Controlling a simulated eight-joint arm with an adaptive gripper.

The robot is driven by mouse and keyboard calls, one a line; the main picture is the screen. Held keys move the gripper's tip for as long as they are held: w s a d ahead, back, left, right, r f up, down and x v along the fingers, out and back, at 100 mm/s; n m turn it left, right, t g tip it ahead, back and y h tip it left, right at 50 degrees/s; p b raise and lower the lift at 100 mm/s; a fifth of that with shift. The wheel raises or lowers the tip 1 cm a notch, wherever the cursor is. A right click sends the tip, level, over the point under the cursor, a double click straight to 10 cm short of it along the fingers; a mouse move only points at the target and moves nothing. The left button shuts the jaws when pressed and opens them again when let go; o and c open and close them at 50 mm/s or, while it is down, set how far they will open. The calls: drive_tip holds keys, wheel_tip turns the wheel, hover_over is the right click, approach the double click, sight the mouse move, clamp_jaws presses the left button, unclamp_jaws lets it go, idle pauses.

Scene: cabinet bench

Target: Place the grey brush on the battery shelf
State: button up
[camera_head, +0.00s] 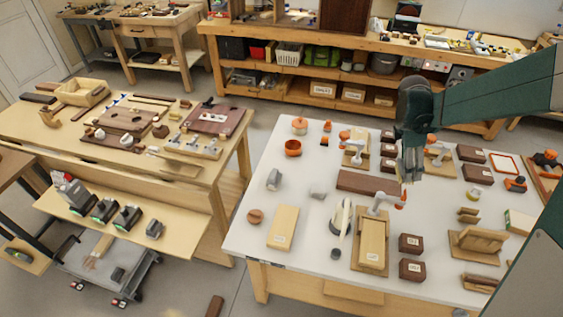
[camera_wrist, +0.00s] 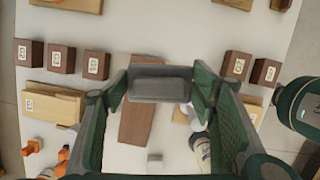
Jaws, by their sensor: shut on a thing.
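My gripper (camera_head: 411,168) hangs over the white table, right of its middle. In the wrist view its green fingers are shut on the grey brush (camera_wrist: 160,82), a grey block-shaped piece held crosswise between the tips. In the head view the brush cannot be made out clearly at the gripper. The battery shelf (camera_head: 185,218) is the light wooden ledge on the front of the left bench. Several dark batteries (camera_head: 106,208) with green parts stand along it, with a small grey piece (camera_head: 154,229) near their right end. My gripper is far to the right of this shelf.
The white table (camera_head: 310,250) holds brown blocks (camera_head: 411,243), wooden fixtures with orange-handled clamps (camera_head: 372,240), a white bottle (camera_head: 340,217) and an orange pot (camera_head: 292,147). A floor gap separates it from the left bench (camera_head: 225,135). A low cart (camera_head: 115,265) stands below the shelf.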

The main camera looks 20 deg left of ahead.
drive_tip(key=s+a+m+b, duration=0.1)
drive_tip(key=s+a+b, duration=0.15)
drive_tip(key=a, duration=4.05)
drive_tip(key=s+a+b, duration=0.1)
drive_tip(key=s+a, duration=1.3)
drive_tip(key=a, duration=0.3)
drive_tip(key=s+a, duration=1.4)
drive_tip(key=a, duration=0.4)
wheel_tip(320, 180, down, 21)
drive_tip(key=shift+w+d+r+m+g, duration=0.2)
drive_tip(key=shift+m+g, duration=0.1)
drive_tip(key=shift+m, duration=0.1)
drive_tip(key=shift+f+b, duration=0.8)
drive_tip(key=shift+f, duration=2.3)
